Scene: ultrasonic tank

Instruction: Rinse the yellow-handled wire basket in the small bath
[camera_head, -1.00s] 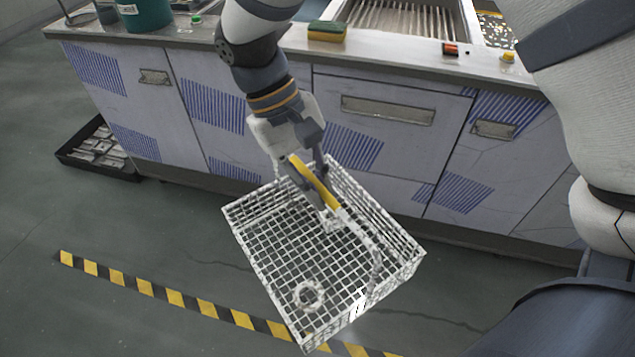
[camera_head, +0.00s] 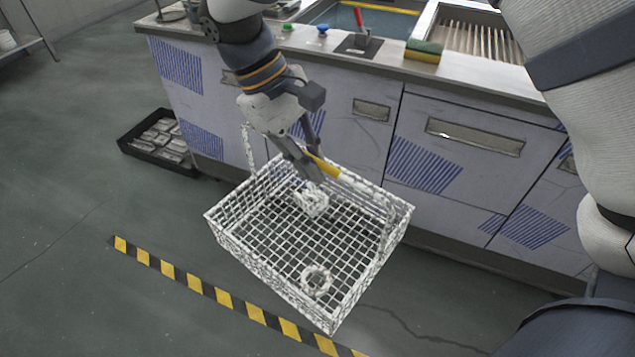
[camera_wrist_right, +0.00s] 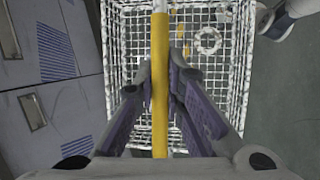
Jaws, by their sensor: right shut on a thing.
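The wire basket (camera_head: 268,285) is a white mesh box with a yellow handle grip (camera_head: 325,168). It hangs in front of the cabinets, above the floor, slightly tilted. My right gripper (camera_head: 313,172) is shut on the yellow grip. In the right wrist view the grip (camera_wrist_right: 160,125) runs between the fingers of the gripper (camera_wrist_right: 160,75). A pale ring (camera_head: 317,280) and another pale ring-like part (camera_head: 311,201) lie in the basket. A bath with blue-green liquid (camera_head: 375,18) is sunk in the counter; I cannot tell if it is the small bath. My left gripper is out of view.
A ribbed basin (camera_head: 478,42) is to the right of the liquid-filled bath. A sponge (camera_head: 423,51), a red lever (camera_head: 361,22) and a blue knob (camera_head: 323,30) stand on the counter.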

